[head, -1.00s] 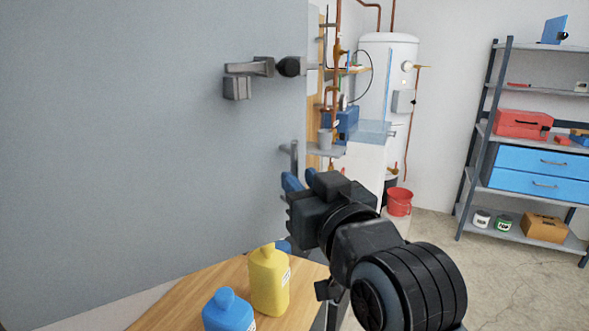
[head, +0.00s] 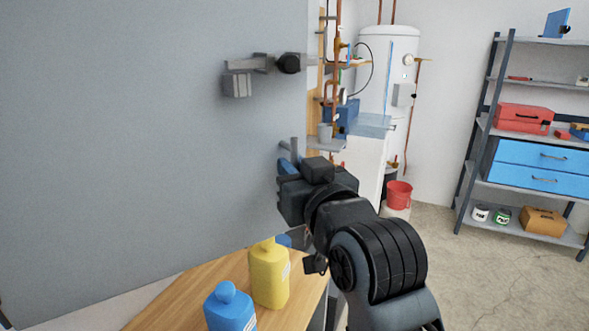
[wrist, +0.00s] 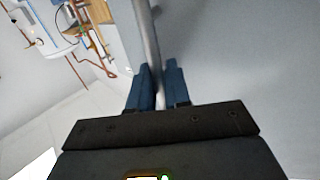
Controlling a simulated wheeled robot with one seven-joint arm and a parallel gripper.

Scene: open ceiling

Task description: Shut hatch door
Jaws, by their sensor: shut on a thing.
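The hatch door is a large flat grey panel (head: 130,150) filling the left of the head view, and it also shows in the wrist view (wrist: 240,60). A grey upright bar handle (wrist: 149,40) runs along it near its edge. My gripper (head: 285,165) is at this handle, below the latch. In the wrist view its blue fingers (wrist: 157,90) are shut on the handle, one on each side. A latch with a dark round knob (head: 289,64) sits higher on the door's right edge.
A wooden bench (head: 190,297) holds a yellow bottle (head: 268,275) and a blue bottle (head: 230,312) below my arm. Pipes and a white tank (head: 385,75) stand behind the door's edge. A red bucket (head: 399,194) and shelves (head: 505,125) are at right, with open floor before them.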

